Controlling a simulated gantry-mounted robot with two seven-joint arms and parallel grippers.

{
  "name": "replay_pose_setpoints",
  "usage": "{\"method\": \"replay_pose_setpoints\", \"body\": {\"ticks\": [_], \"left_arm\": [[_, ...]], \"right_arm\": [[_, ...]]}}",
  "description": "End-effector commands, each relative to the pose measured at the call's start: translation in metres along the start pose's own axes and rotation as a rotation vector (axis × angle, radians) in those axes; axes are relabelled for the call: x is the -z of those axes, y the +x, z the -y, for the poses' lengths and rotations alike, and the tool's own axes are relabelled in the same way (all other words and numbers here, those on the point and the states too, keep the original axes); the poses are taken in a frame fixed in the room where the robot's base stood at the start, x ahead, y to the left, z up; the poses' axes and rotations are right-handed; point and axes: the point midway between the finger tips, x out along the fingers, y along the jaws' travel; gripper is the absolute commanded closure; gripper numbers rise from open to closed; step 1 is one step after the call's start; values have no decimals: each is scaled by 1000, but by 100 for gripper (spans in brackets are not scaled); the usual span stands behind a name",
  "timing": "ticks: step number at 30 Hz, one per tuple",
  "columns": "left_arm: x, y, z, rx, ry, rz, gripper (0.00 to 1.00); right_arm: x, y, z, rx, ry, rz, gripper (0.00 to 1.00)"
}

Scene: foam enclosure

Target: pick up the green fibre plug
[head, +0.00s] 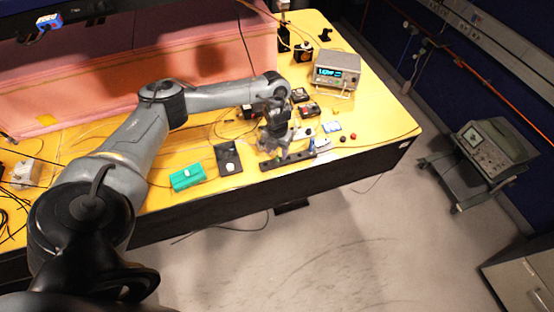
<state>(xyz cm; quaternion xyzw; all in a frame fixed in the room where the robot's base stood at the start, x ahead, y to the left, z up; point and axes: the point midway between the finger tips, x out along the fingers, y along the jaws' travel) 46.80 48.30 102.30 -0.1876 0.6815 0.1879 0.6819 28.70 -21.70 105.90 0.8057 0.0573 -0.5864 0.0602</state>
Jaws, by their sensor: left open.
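A long black strip (272,164) lies near the front edge of the yellow table, with small coloured pieces on it. I cannot make out for certain which small piece is the green fibre plug; the gripper hides part of the strip. My left gripper (282,154) points down over the strip, close above it. It is open, and I see nothing clearly held in it. My right gripper is not in view.
A green box (187,177) and a black plate (228,158) sit left of the strip on the table (389,118). A display instrument (337,72) stands behind. Cables cross the tabletop; pink foam (60,95) walls the back.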

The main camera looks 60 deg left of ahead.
Motion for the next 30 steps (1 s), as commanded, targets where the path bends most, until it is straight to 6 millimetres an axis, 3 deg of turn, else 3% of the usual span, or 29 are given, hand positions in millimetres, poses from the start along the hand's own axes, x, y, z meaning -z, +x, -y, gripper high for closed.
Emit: {"method": "replay_pose_setpoints", "body": {"ticks": [12,21,30], "left_arm": [[-3,46,-4,-1,0,-2,49],[-4,50,-4,0,1,-1,49],[-4,49,-4,0,0,0,93]], "right_arm": [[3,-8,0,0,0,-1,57],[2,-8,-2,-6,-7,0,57],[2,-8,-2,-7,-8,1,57]]}}
